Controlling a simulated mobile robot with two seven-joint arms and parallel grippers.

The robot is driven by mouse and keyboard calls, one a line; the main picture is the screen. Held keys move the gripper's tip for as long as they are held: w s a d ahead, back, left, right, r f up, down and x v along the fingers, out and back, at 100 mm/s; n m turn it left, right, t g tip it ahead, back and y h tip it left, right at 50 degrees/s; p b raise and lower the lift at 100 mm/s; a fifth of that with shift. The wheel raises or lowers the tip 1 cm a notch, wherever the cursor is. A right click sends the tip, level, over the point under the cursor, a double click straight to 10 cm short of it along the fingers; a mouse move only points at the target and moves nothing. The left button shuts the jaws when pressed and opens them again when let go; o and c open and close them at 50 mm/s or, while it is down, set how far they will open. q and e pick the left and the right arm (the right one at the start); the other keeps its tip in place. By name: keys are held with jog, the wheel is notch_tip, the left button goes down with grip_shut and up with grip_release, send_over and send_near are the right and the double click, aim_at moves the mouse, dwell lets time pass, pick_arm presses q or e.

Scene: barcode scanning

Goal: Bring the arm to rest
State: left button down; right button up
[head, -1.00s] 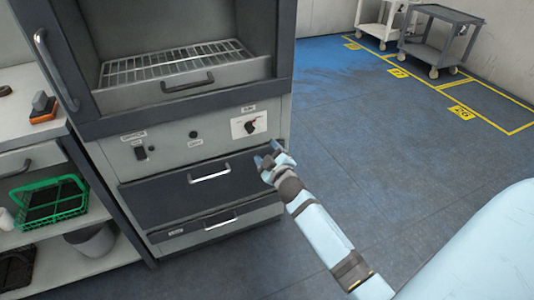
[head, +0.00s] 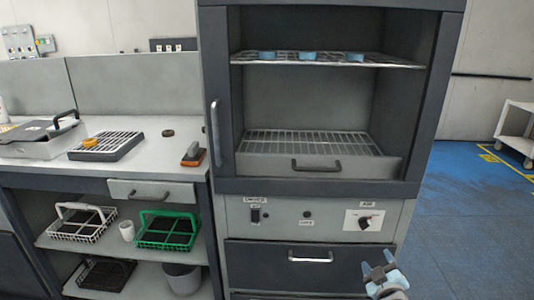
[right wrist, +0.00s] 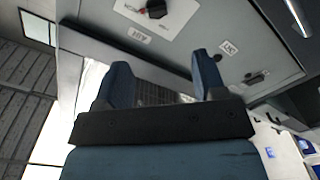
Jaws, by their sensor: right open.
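My right gripper (head: 376,268) is at the lower right in the head view, in front of the cabinet's drawer front. Its two blue fingers stand apart with nothing between them. The right wrist view also shows the open fingers (right wrist: 165,85), with the grey control panel (right wrist: 185,30) and its black knob (right wrist: 156,8) beyond them. In the head view the knob (head: 365,222) sits on a white plate above and left of the gripper. I cannot tell the exact gap to the panel; no contact shows. My left gripper is not in view.
The tall cabinet (head: 218,190) holds wire racks, with several blue items (head: 310,56) on the upper one. At left, a bench (head: 150,155) carries a grey case (head: 45,135), and baskets such as a green one (head: 168,230) sit below. The blue floor (head: 470,220) at right is open.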

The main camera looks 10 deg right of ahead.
jog(key=s+a+r+m+g+y, duration=0.15)
jog(key=s+a+y, duration=0.35)
jog(key=s+a, duration=0.75)
jog(key=s+a+r+m+g+y, duration=0.15)
jog(key=s+a+y, duration=0.25)
jog(key=s+a, duration=0.8)
pick_arm(q)
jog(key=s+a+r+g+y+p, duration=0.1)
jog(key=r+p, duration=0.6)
jog(key=p, duration=0.9)
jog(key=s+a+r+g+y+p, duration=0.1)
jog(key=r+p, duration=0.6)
jog(key=p, duration=0.9)
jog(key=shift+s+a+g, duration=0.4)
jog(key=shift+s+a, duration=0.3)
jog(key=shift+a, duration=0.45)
pick_arm(e)
jog(key=s+d+r+g+h, duration=0.1)
jog(key=d+r, duration=0.1)
jog(key=r, duration=0.5)
jog(key=s+d+r+g+h, duration=0.1)
jog(key=s+d+r+g, duration=0.1)
jog(key=r, duration=0.5)
jog(key=shift+s+d+g, duration=0.25)
jog(key=shift+d+g, duration=0.05)
jog(key=shift+d, duration=0.4)
jog(key=shift+f, duration=0.15)
